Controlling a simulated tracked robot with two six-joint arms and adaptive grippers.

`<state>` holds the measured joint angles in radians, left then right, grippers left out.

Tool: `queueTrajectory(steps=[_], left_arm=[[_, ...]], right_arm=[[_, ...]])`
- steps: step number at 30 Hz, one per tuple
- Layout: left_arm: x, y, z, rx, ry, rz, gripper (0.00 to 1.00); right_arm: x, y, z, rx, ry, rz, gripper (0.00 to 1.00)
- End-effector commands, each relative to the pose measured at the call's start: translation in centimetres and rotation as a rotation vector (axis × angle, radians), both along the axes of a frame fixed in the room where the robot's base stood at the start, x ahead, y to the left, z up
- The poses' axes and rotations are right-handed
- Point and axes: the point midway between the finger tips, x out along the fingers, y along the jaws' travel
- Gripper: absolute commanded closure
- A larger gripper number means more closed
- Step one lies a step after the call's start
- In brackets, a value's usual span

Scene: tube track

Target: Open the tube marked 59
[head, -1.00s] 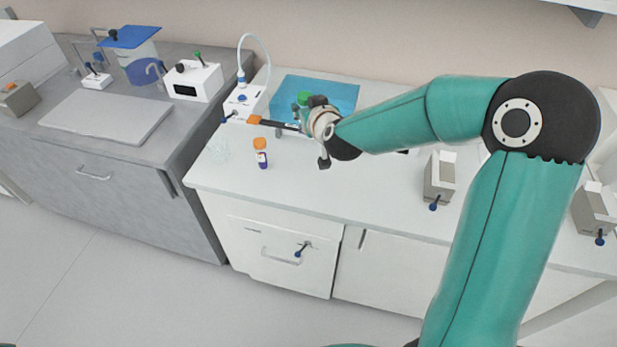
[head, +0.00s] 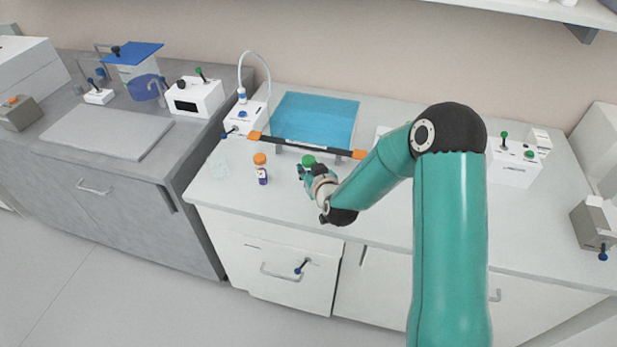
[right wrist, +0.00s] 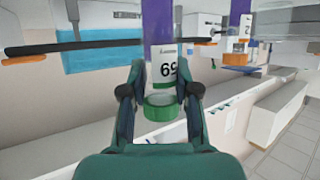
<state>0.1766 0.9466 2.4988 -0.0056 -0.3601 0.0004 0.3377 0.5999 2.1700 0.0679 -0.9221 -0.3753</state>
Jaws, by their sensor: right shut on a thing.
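My right gripper (head: 304,171) is over the front part of the white counter, before the black bar. It is shut on a tube with a green cap (head: 308,159). The right wrist view shows the purple tube (right wrist: 160,25), its white label (right wrist: 166,70) and the green cap (right wrist: 160,107) between the fingers (right wrist: 160,95). The label's digits look like 69 or an inverted 59; I cannot tell which. The cap is on the tube. Whether the tube touches the counter is hidden. My left gripper is not in view.
An orange-capped tube (head: 261,172) stands upright to the left. A black bar (head: 305,147) with orange ends runs behind the gripper, before a blue panel (head: 315,117). A white device (head: 246,118) stands at the back left. Counter (head: 225,195) near the front edge is clear.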

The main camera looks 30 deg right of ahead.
Motion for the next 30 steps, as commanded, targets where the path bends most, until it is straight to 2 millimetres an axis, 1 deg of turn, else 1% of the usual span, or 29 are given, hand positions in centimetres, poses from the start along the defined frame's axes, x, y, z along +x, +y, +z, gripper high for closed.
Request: queueTrajectory(steps=[3,7,15,19,20,21,23,24,30], left_arm=[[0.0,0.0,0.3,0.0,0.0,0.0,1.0],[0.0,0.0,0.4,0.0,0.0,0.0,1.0],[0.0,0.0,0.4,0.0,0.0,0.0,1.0],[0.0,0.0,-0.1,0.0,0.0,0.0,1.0],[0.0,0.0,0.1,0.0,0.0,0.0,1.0],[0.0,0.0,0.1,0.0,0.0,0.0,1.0],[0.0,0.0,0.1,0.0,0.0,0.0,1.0],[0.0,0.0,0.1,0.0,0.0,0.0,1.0],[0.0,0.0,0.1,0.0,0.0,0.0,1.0]], right_arm=[[-0.1,0.0,-1.8,0.001,0.006,-0.001,1.0],[0.0,0.0,-3.2,0.001,0.004,0.001,1.0],[0.0,0.0,-3.3,-0.001,0.001,0.0,1.0],[0.0,0.1,-3.7,0.0,0.001,0.001,1.0],[0.0,0.1,-3.5,0.0,0.002,0.001,0.65],[0.0,0.1,-3.5,0.0,0.002,0.001,0.58],[0.0,0.1,-3.5,0.0,0.002,0.001,0.48],[0.0,0.1,-3.5,0.0,0.002,0.001,0.45],[0.0,0.1,-3.5,0.0,0.002,0.001,0.45]])
